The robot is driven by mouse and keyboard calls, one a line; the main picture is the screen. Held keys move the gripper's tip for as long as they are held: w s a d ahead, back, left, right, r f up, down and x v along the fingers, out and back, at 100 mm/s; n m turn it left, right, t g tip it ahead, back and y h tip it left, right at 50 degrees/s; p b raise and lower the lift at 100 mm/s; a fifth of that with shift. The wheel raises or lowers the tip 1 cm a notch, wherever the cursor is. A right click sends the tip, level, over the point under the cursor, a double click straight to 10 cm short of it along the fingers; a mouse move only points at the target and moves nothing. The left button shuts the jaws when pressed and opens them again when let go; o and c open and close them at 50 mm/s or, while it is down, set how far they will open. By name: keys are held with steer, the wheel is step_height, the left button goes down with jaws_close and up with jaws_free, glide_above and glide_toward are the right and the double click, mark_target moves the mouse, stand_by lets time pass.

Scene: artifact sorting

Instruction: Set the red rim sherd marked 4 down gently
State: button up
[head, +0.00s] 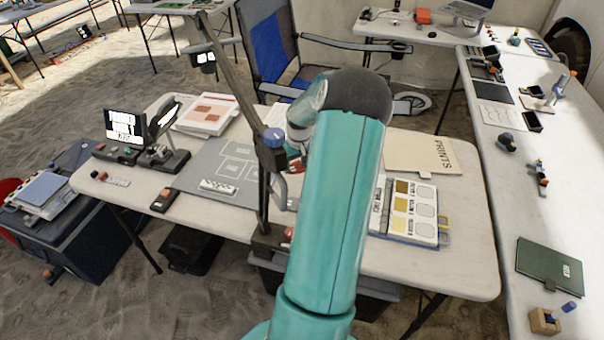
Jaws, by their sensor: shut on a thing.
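My gripper (294,153) is only partly seen in the head view, low over the table behind my teal arm. It is shut on a small dark red piece (295,165), which fits the red rim sherd. The number on it is too small to read. The sherd is at the right part of a grey mat (205,171) with white outlined boxes. My arm and a dark lamp post hide part of this area, so I cannot tell whether the sherd touches the mat.
The dark post (262,205) with a blue knob (273,137) stands close to my gripper. A colour chart binder (412,210) and a PRINTS folder (422,153) lie at right. A scale (158,150) and small display (125,125) stand at left. A blue chair (268,50) is behind.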

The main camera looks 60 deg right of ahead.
mark_target(302, 166)
steer(key=d+f, duration=0.1)
steer(key=f, duration=0.1)
steer(key=d+f, duration=0.1)
steer(key=d, duration=0.1)
steer(key=shift+s+f, duration=0.35)
steer(key=shift+d+f, duration=0.1)
steer(key=shift+f, duration=1.5)
steer(key=shift+f, duration=0.15)
steer(key=o, duration=1)
steer(key=shift+c, duration=0.2)
step_height(302, 166, up, 12)
steer(key=s+a, duration=0.1)
steer(key=shift+s, duration=0.25)
